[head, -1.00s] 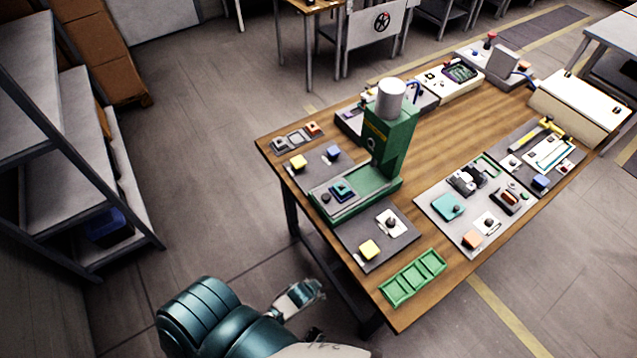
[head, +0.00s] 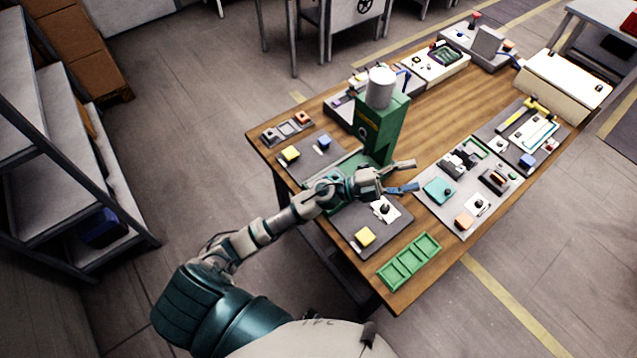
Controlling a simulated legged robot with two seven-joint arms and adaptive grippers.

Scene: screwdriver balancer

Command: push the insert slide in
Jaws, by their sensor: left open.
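The green press (head: 380,132) with a white cylinder on top stands on the near left part of the table. Its low green base (head: 345,165), where the insert slide sits, is now largely covered by my left forearm and gripper. I cannot tell the slide's position. My left gripper (head: 411,176) is above the table just in front of the press column, fingers pointing right. The fingers are spread apart with nothing between them. My right gripper is not in view.
A grey plate with a yellow block (head: 365,236) and a black knob lies below the gripper. A green tray (head: 409,261) is at the near edge. A fixture plate with a teal part (head: 439,190) lies right of the fingertips. Bare wood (head: 425,115) lies right of the press.

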